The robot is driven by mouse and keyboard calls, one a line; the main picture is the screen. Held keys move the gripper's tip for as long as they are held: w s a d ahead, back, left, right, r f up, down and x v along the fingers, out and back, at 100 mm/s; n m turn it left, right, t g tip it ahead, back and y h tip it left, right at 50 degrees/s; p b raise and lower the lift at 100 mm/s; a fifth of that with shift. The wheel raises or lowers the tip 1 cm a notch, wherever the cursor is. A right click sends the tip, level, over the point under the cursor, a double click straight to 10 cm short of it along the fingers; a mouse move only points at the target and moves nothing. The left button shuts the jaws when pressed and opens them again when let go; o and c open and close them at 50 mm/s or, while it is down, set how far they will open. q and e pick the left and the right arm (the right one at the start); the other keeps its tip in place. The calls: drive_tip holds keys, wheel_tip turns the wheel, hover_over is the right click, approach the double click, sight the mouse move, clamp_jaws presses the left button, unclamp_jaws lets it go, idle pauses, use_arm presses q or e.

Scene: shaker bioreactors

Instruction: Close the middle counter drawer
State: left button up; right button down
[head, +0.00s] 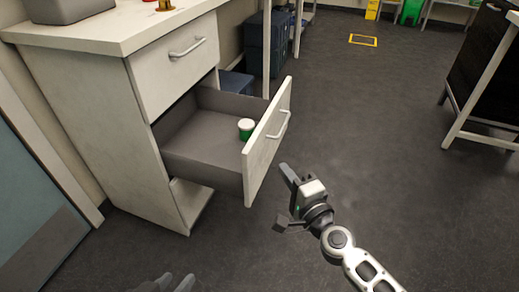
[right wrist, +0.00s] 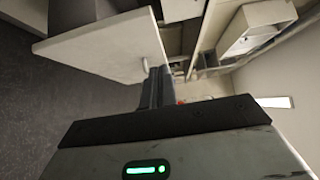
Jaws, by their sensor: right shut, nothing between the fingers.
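The middle counter drawer is pulled out below a shut top drawer; its white front panel (head: 262,158) has a metal handle (head: 279,124). A green jar with a white lid (head: 246,129) stands inside, near the front. My right gripper (head: 287,172) is shut and empty, in front of and below the handle, near the panel's lower right edge. In the right wrist view its fingers (right wrist: 156,86) are together beside a pale panel (right wrist: 105,48); contact cannot be told.
The white counter (head: 95,32) carries a grey bin (head: 66,8) and a brass-coloured item. Below the open drawer is an open space with a low shelf. Dark blue boxes (head: 262,50) stand behind it. A dark bench (head: 490,60) stands at right. The floor between is clear.

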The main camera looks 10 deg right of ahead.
sight(253, 145)
drive_tip(key=shift+w+a, duration=0.7)
drive_tip(key=shift+w, duration=0.55)
drive_tip(key=shift+w+a, duration=0.75)
drive_tip(key=shift+w, duration=0.55)
drive_tip(key=shift+w+a, duration=0.7)
drive_tip(key=shift+w, duration=0.55)
drive_tip(key=shift+w+a, duration=0.1)
